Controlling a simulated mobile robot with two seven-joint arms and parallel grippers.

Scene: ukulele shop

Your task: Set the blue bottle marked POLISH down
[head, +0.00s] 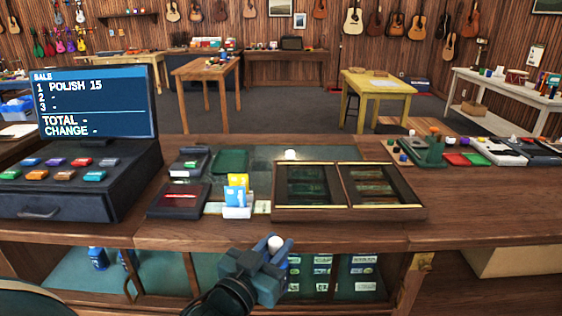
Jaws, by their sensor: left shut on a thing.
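My left gripper (268,262) is low in the middle of the head view, in front of the counter's (460,208) near edge. It is shut on the blue bottle, whose white cap (275,243) shows at the top between the fingers. The fingers hide most of the bottle, and its marking cannot be read. The bottle looks roughly upright and is apart from the countertop. The register screen (97,103) at the left reads "POLISH 15" on line 1. My right gripper is not in view.
A wooden display case (347,213) fills the middle of the counter. A card holder (237,212), a dark tray (179,200) and a green mat (262,155) lie around it. Several small items stand at the right. The countertop's front strip is clear. Blue bottles (98,258) stand on the shelf below.

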